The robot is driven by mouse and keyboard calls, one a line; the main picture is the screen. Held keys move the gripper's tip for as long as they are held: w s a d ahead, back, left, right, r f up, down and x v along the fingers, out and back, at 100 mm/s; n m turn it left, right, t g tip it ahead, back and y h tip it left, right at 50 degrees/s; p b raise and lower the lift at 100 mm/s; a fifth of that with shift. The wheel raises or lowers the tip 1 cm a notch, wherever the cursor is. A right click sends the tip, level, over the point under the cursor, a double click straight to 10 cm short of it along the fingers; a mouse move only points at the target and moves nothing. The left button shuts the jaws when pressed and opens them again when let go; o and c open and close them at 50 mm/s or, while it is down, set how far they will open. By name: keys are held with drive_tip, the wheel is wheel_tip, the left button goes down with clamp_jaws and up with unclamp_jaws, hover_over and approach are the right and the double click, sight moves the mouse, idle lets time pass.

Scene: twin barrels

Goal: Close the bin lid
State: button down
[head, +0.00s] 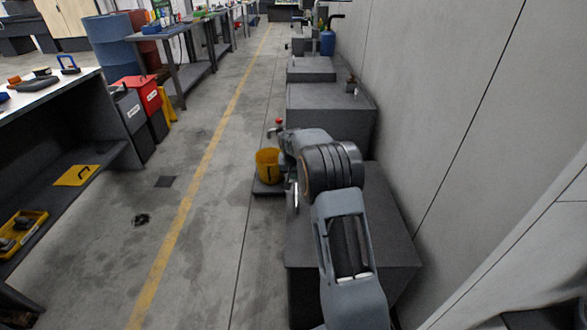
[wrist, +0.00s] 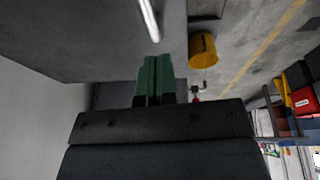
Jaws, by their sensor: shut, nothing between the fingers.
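Two bins stand at the left beside the end of the white-topped bench in the head view: a dark grey bin (head: 128,112) with a pale label and a red bin (head: 152,97) with a pale label. The picture is too small to tell whether either lid is up or down. A red bin also shows at the right edge of the wrist view (wrist: 304,100). My gripper (wrist: 156,60) has green fingers pressed together in the wrist view, with nothing between them. It is far from the bins, across the aisle. In the head view my arm hides its fingers.
A yellow bucket (head: 267,166) stands by the grey blocks on the right, close to my arm; it also shows in the wrist view (wrist: 203,50). A bench (head: 50,95) and a yellow floor sign (head: 167,105) flank the bins.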

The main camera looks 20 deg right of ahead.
drive_tip(key=shift+s+d+f, duration=0.1)
drive_tip(key=shift+d+f, duration=0.05)
drive_tip(key=shift+f, duration=0.5)
drive_tip(key=shift+d+f, duration=0.1)
drive_tip(key=shift+f, duration=0.5)
drive_tip(key=shift+f, duration=0.1)
